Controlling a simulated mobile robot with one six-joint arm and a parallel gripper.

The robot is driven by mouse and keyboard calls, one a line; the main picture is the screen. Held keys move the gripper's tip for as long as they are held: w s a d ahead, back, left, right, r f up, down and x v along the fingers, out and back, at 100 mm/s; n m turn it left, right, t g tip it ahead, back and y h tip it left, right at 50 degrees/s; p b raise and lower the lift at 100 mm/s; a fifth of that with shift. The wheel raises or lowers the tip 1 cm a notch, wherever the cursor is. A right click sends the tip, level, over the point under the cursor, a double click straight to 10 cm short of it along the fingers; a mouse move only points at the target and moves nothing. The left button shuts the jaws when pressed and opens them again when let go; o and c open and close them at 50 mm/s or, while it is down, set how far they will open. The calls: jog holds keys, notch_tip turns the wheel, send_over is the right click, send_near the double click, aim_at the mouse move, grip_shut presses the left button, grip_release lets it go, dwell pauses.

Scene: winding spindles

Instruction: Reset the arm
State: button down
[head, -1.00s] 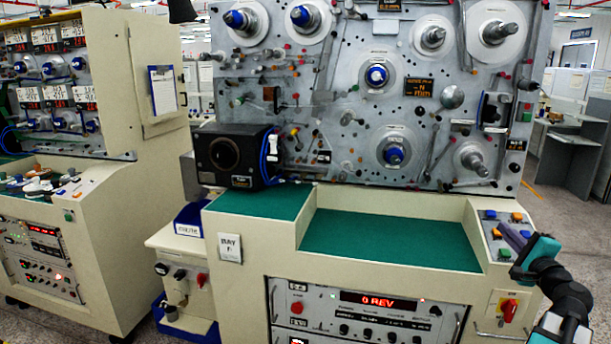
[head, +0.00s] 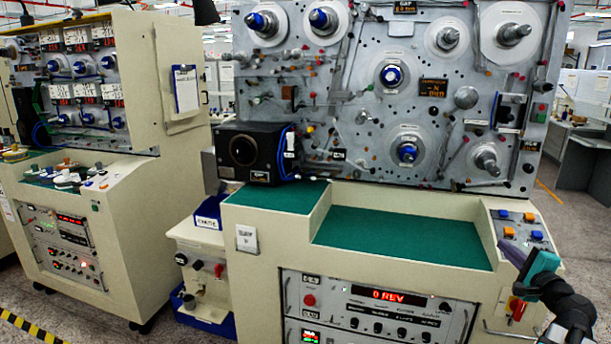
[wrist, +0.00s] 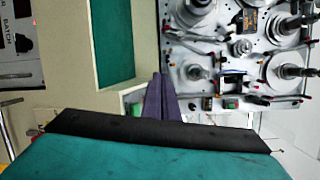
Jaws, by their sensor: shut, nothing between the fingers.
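My gripper (head: 516,254) is at the lower right of the head view, in front of the button panel on the right side of the winding machine. Its dark purple fingers are shut together with nothing between them. The wrist view shows the same closed fingers (wrist: 161,98) pointing toward the machine, beyond the teal and black gripper body. The winding machine's grey spindle panel (head: 345,100) carries several white discs with blue or grey spindles. The fingers appear apart from the panel; whether they touch the button panel (head: 522,229) cannot be told.
A green work shelf (head: 400,242) lies bare below the spindle panel. A black box (head: 252,152) with a round lens stands on its left. A second machine (head: 150,190) stands at the left. A blue bin (head: 208,213) sits on the small side unit between them. Grey floor is open at right.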

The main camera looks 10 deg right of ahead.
jog(key=w+a+f+n+g+y, duration=0.2)
jog(key=w+a+f+n, duration=0.1)
jog(key=a+f, duration=0.65)
jog(key=w+a+f+n+g+y, duration=0.2)
jog(key=w+a+f+y, duration=0.1)
jog(key=a+f, duration=0.6)
jog(key=w+a+f+n+g+y, duration=0.25)
jog(key=a+f, duration=0.45)
jog(key=f, duration=0.4)
jog(key=s+a+f+n+g+y, duration=0.1)
jog(key=s+a+f+n+g, duration=0.25)
jog(key=a+f, duration=0.5)
jog(key=s+a+f+n+g, duration=0.2)
jog(key=s+a+f+g, duration=0.15)
jog(key=a+f, duration=0.5)
jog(key=s+a+f+n+g+h, duration=0.1)
jog(key=s+a+f+n+g, duration=0.2)
jog(key=s+a+f, duration=0.4)
jog(key=s+a+f+n+g, duration=0.3)
jog(key=s+f, duration=0.1)
jog(key=s, duration=0.4)
jog(key=s+a+f+n+g+h, duration=0.1)
jog(key=s+f+n+g+h, duration=0.2)
jog(key=s, duration=1)
notch_tip(320, 180, down, 2)
jog(key=shift+n, duration=0.5)
jog(key=shift+w+h, duration=0.1)
jog(key=shift+h, duration=0.15)
